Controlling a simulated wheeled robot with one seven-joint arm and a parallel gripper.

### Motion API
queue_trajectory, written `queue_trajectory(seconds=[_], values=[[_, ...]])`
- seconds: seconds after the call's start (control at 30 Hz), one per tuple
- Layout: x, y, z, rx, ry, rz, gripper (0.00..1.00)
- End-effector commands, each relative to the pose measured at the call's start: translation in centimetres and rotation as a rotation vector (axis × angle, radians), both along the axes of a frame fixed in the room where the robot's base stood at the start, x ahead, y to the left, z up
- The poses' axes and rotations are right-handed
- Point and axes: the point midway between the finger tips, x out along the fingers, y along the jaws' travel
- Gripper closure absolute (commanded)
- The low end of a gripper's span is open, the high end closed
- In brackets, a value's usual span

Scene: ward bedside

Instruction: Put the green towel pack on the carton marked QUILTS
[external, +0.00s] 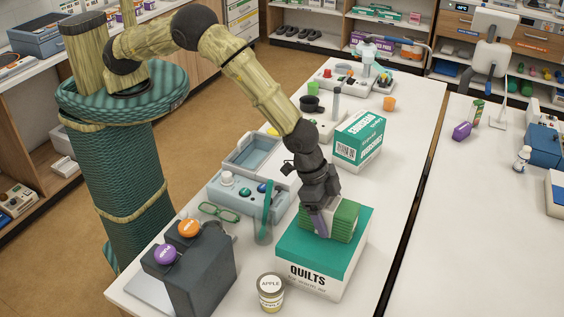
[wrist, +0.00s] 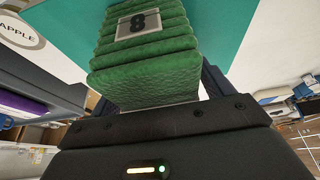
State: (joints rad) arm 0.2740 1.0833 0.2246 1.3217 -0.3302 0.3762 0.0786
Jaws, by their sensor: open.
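The green towel pack (external: 344,222) is a stack of green folds with a pale band. It rests on the teal top of the white carton marked QUILTS (external: 300,278). In the wrist view the pack (wrist: 145,78) shows a label with the number 8, and the carton's teal top (wrist: 222,22) lies beneath it. My gripper (external: 325,212) is down at the pack, with its fingers open on either side of it. The far finger is mostly hidden by the pack in the external view.
A jar labelled APPLE (external: 271,292) stands left of the carton. A dark block with purple and orange lids (external: 205,280) and a clear cup (external: 263,228) stand further left. Another teal and white carton (external: 358,142) stands behind. The table right of the carton is narrow but clear.

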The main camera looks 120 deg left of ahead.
Motion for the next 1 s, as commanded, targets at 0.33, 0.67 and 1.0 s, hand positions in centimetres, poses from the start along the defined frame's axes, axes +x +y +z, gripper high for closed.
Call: queue_trajectory(seconds=[0.33, 0.67, 1.0], values=[[-0.9, -0.1, 2.5, -0.001, -0.002, 0.000, 0.20], [-2.9, -0.1, 7.2, -0.001, -0.003, 0.001, 0.20], [-4.5, 0.0, 11.1, 0.000, -0.001, 0.001, 0.20]])
